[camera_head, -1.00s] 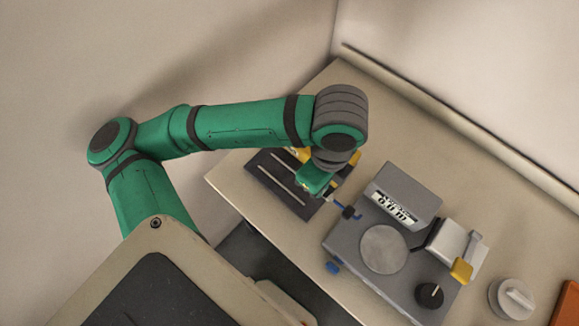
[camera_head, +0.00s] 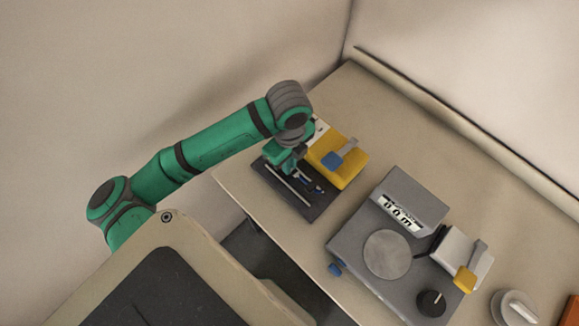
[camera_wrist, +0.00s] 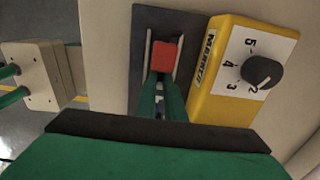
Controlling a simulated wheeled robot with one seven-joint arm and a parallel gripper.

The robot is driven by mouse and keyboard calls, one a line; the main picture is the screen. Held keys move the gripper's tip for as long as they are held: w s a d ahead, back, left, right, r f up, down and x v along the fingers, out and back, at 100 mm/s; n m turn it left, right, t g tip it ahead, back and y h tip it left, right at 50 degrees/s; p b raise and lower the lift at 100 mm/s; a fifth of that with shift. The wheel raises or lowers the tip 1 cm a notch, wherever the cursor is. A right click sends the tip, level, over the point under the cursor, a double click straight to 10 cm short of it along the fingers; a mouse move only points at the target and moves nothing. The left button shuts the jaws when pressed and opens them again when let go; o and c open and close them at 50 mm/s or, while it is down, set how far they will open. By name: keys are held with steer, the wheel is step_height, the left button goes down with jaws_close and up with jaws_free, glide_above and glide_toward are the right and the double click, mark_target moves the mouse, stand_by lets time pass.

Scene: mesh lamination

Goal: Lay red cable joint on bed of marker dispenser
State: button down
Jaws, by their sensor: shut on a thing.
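The red cable joint (camera_wrist: 164,56) shows as a small red block at the tips of my gripper in the wrist view. My gripper (camera_wrist: 163,80) is shut on it. The joint appears between the two pale rails over the dark bed (camera_wrist: 147,17); whether it touches the bed I cannot tell. The marker dispenser (camera_wrist: 212,75) is yellow, with a numbered dial, right beside the bed. In the head view, my gripper (camera_head: 294,165) is over the bed (camera_head: 310,212), in front of the yellow dispenser (camera_head: 350,175).
A grey scale (camera_head: 345,245) with a round plate stands to the right of the bed. A white block (camera_head: 463,250) with a yellow part stands beyond it, and a round pale knob (camera_head: 515,308) lies lower right. Bare table lies behind the scale.

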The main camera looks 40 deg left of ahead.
steer(key=shift+f, duration=1.4)
steer(key=shift+f, duration=0.1)
steer(key=c, duration=2.1)
jaws_free()
steer(key=shift+d, duration=0.1)
step_height(320, 180, up, 12)
steer(key=shift+s+r, duration=0.1)
steer(key=shift+r, duration=0.05)
